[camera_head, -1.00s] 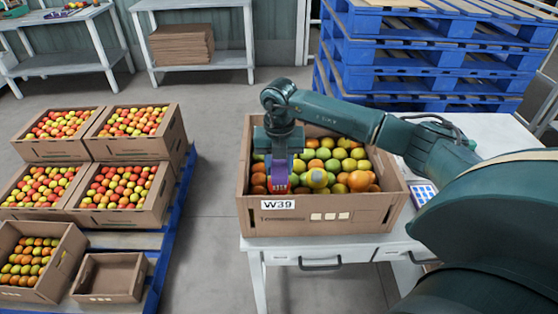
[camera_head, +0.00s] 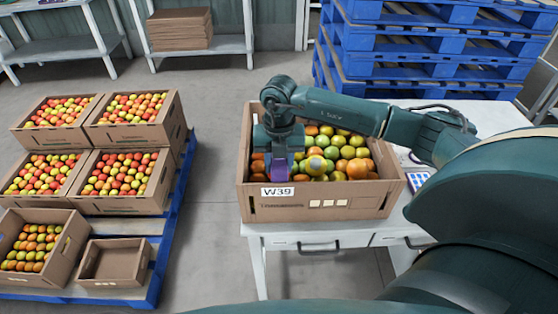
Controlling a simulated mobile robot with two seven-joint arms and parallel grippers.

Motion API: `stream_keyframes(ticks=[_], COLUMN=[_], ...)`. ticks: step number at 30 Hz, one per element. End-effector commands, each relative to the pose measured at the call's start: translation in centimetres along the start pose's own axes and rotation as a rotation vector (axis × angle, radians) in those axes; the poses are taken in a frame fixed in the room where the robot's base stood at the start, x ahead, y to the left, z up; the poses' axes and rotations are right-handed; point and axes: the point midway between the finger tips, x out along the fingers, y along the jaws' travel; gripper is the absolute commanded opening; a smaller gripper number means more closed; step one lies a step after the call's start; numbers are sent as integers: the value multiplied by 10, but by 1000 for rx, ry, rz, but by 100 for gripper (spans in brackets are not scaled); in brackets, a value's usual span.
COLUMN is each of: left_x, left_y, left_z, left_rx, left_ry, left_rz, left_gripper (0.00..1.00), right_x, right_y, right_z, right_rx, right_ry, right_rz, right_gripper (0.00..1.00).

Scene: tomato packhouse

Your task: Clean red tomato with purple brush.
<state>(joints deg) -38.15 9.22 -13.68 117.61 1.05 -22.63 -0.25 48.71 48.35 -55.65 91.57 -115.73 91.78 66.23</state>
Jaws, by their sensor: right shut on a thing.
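My right gripper (camera_head: 280,155) points down into the left front part of a cardboard crate (camera_head: 340,208) labelled W39. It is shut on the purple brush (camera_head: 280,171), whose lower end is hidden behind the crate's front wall. Red, orange and green tomatoes (camera_head: 333,153) fill the crate. The red tomato under the brush cannot be made out now, so I cannot tell whether the brush touches it. My left gripper is out of view.
The crate stands on a white table (camera_head: 310,230) with drawers. On the left, several tomato crates and an empty cardboard box (camera_head: 115,264) stand on a blue pallet (camera_head: 170,235). Blue pallets (camera_head: 430,60) are stacked behind. Grey floor lies between.

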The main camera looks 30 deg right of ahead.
Motion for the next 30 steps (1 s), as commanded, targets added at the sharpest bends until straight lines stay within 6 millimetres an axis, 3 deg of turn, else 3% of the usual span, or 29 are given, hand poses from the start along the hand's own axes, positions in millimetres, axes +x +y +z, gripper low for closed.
stream_keyframes(ticks=[30], left_x=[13], left_y=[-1], left_z=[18], left_rx=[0], left_ry=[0], left_rz=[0], left_gripper=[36], right_x=[0], right_y=[0], right_z=[44], right_rx=[0], right_ry=[0], right_rz=[0], right_gripper=[11])
